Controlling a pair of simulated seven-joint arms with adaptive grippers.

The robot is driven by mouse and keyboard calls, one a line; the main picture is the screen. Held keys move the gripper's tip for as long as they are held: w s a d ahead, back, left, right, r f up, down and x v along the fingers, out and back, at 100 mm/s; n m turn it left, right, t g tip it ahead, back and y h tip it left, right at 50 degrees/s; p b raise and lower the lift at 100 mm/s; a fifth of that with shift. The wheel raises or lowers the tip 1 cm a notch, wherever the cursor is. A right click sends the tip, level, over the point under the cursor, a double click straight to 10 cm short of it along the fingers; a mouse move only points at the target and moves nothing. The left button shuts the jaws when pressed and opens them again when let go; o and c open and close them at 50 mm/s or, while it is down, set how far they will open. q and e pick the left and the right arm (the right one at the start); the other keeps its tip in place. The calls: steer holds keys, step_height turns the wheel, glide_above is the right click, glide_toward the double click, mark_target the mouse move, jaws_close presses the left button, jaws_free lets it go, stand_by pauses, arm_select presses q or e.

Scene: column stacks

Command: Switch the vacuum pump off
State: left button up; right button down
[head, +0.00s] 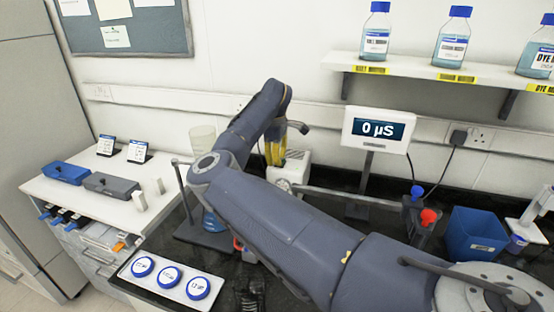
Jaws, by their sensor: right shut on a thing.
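A white box-shaped unit (291,171), which looks like the vacuum pump, stands at the back of the black bench, with a small round dial on its front. My right arm reaches across the middle and bends down over it. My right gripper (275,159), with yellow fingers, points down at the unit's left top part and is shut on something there. The arm and fingers hide the switch, so its position cannot be read. My left gripper is not in view.
A stand with a blue-liquid flask (213,222) is left of my arm. A display (376,129) reads 0 µS. Blue (417,191) and red (429,216) knobs and a blue bin (474,234) are right. A tray of labelled round lids (153,288) is at front left.

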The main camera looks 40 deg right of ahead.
steer(key=shift+f, duration=0.35)
steer(key=shift+a+r, duration=0.1)
steer(key=shift+r, duration=0.45)
step_height(320, 180, up, 14)
steer(key=shift+s+a+f, duration=0.25)
steer(key=shift+s+a, duration=0.1)
steer(key=c, duration=2.1)
jaws_free()
steer(key=shift+c, duration=0.2)
steer(key=shift+r, duration=0.1)
jaws_close()
steer(key=shift+w+r+t+h, duration=0.15)
steer(key=shift+r+t+h, duration=0.25)
steer(key=shift+r+h, duration=0.15)
steer(key=f, duration=0.4)
steer(key=d+f, duration=0.1)
steer(key=f, duration=0.4)
steer(key=w+f, duration=0.1)
steer(key=f, duration=0.4)
steer(key=shift+d, duration=0.35)
